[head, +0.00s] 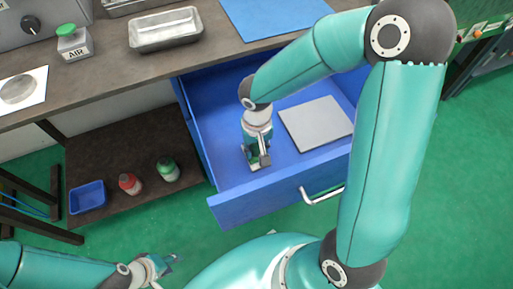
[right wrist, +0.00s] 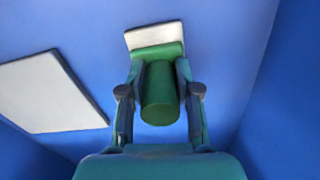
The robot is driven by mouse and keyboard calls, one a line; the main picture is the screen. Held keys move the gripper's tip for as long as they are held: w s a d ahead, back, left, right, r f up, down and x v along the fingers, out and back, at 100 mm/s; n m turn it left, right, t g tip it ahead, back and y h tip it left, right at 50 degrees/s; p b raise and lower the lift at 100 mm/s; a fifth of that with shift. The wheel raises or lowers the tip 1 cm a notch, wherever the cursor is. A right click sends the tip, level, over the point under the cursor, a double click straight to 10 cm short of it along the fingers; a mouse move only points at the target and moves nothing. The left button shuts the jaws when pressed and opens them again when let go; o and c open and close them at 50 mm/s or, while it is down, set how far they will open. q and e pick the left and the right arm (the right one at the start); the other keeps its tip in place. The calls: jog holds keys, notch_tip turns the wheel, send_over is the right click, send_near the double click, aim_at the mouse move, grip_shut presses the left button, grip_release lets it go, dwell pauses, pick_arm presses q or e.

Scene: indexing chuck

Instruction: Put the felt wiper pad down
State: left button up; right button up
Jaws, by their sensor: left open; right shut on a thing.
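The felt wiper pad has a green cylindrical grip and a pale block at its far end; it fills the middle of the right wrist view (right wrist: 161,98). My right gripper (head: 258,163) reaches down inside the open blue drawer (head: 230,182). In the right wrist view its two fingers (right wrist: 160,95) are shut on the green grip from both sides. In the head view the gripper mostly hides the pad. I cannot tell whether the pad touches the drawer floor. My left gripper (head: 168,264) is open and empty, low at the left, over the green floor.
A flat pale grey plate (head: 316,123) lies in the drawer, right of my right gripper. The drawer has a silver handle (head: 322,195). A metal tray (head: 165,29) and green AIR button (head: 72,40) are on the bench. Bottles (head: 168,169) and a blue bin (head: 87,197) stand on the lower shelf.

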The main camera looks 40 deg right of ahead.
jog(key=o, duration=0.6)
jog(key=shift+f, duration=0.1)
jog(key=o, duration=0.4)
jog(key=shift+r, duration=0.4)
notch_tip(320, 180, up, 11)
jog(key=shift+p, duration=1.2)
jog(key=shift+r, duration=0.25)
